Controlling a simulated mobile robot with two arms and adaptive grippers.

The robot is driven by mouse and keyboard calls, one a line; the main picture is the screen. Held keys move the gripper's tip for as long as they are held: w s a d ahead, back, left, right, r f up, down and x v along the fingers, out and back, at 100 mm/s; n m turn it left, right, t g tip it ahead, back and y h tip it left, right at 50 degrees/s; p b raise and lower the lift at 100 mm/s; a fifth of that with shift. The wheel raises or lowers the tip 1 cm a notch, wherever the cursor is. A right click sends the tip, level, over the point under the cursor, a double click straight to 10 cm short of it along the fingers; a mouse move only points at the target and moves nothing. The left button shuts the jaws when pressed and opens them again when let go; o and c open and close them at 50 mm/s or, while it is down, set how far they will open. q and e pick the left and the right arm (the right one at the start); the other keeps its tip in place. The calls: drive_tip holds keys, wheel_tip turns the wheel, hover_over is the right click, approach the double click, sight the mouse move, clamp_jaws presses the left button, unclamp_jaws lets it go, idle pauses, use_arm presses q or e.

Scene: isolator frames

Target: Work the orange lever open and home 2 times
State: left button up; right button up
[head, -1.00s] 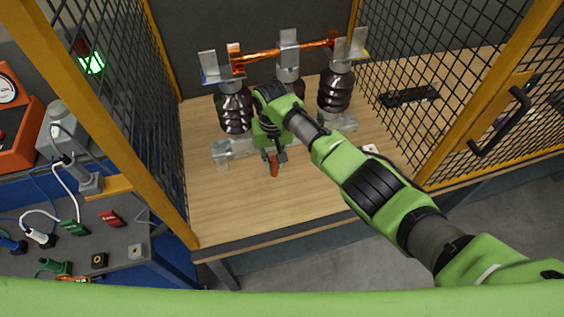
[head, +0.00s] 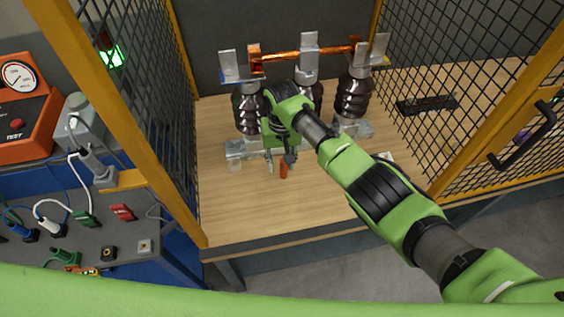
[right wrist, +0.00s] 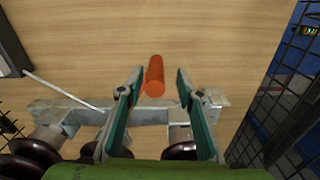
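The orange lever (head: 283,171) is a short rod at the front of the isolator, pointing toward me over the wooden bench. It also shows in the right wrist view (right wrist: 154,77). My right gripper (head: 280,161) is at the lever. In the right wrist view its two fingers (right wrist: 159,82) are open, with the lever between them and gaps on both sides. The isolator has dark brown ribbed insulators (head: 352,95) on a grey metal base, and a copper bar (head: 330,51) runs across their tops. My right arm hides part of the middle insulator. My left gripper is not in view.
Yellow-framed mesh panels (head: 130,110) stand left and right of the bench (head: 235,215), with a black handle (head: 530,140) on the right one. A side table (head: 125,235) with cables and an orange tester (head: 25,110) stands left. The bench front is clear.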

drive_tip(key=shift+d+r, duration=0.1)
drive_tip(key=shift+r, duration=0.05)
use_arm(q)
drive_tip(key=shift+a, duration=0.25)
use_arm(e)
wheel_tip(320, 180, up, 12)
drive_tip(key=shift+f, duration=0.15)
idle(0.3)
